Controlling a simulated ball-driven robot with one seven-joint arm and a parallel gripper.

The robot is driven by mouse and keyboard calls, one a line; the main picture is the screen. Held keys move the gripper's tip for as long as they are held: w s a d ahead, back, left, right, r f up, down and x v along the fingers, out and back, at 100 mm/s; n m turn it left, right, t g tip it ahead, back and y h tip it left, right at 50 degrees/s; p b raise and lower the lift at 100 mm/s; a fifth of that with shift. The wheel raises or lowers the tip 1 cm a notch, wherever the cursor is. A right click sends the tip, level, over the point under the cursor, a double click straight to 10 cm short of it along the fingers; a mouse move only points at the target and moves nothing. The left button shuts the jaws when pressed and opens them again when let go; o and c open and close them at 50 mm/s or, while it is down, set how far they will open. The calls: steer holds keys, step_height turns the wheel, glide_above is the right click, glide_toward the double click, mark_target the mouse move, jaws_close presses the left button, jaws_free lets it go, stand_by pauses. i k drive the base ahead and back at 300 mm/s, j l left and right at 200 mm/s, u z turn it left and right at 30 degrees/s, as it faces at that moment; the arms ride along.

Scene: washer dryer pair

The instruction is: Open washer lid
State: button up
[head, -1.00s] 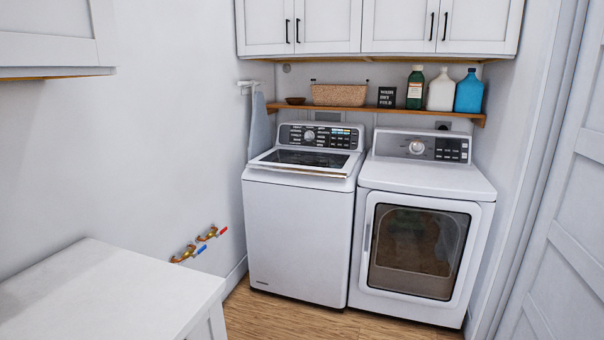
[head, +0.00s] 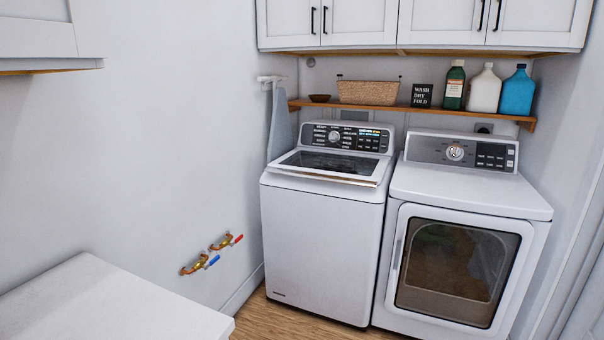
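The washer (head: 315,245) is the white top-loader on the left of the pair, against the back wall. Its lid (head: 335,163) has a dark glass panel and a pale front edge, and it looks closed. The control panel (head: 346,138) with a knob rises behind the lid. The dryer (head: 458,262), with a round-cornered glass front door, stands close beside it on the right. My gripper is not in view, so its state is hidden.
A white counter (head: 115,305) fills the lower left. Water valves (head: 212,254) stick out from the left wall. A shelf (head: 420,110) with a basket and bottles hangs above the machines, under white cabinets (head: 420,22). Wood floor (head: 285,320) shows before the washer.

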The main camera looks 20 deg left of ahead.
mark_target(352, 169)
steer(key=i+j+u, duration=0.15)
steer(key=i, duration=0.8)
steer(key=i+j+u, duration=0.2)
steer(key=i, duration=0.75)
steer(key=l, duration=0.1)
